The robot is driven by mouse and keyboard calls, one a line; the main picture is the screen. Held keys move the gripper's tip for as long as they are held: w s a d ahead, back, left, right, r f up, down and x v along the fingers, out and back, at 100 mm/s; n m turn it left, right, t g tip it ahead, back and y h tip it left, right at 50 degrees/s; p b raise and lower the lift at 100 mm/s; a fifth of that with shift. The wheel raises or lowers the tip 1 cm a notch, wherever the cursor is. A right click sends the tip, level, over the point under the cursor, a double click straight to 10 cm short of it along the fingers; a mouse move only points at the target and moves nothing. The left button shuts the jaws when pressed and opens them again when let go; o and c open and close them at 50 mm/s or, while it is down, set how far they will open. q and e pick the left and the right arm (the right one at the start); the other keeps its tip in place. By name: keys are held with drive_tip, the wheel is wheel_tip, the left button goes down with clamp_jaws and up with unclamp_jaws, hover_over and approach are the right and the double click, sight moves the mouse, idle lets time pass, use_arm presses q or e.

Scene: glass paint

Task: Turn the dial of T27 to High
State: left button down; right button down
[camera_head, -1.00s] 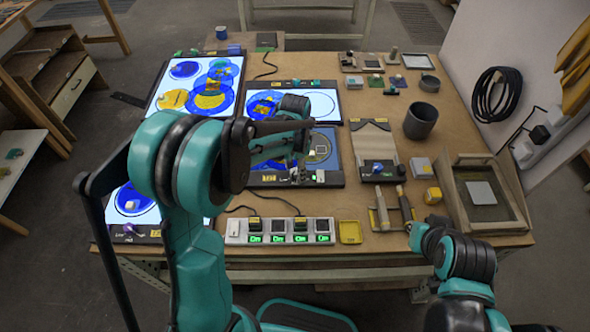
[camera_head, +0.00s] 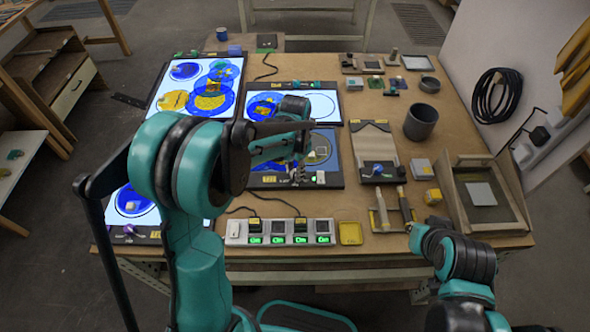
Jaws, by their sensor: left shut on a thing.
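The dim blue light panel (camera_head: 333,162) lies at the middle of the table. It has a yellow tag (camera_head: 270,173) on its front edge, too small to read for certain. My left gripper (camera_head: 298,176) reaches down to this front edge and is shut on the dial there. The fingers hide the dial, so its setting does not show. A small white block (camera_head: 320,178) sits just right of the fingers. My right arm is at the lower right; its fingers cannot be made out.
A bright panel (camera_head: 336,106) lies behind, and long bright panels with blue and yellow discs lie left. A power strip (camera_head: 236,238) with green "On" lights is in front.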

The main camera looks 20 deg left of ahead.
use_arm(q)
drive_tip(key=n, duration=0.4)
drive_tip(key=shift+n, duration=0.3)
drive_tip(key=n, duration=0.3)
drive_tip(key=shift+n, duration=0.3)
drive_tip(key=n, duration=0.3)
drive_tip(key=shift+n, duration=2.1)
drive_tip(key=c, duration=1.3)
unclamp_jaws()
drive_tip(key=shift+o, duration=0.2)
drive_tip(key=shift+r, duration=0.1)
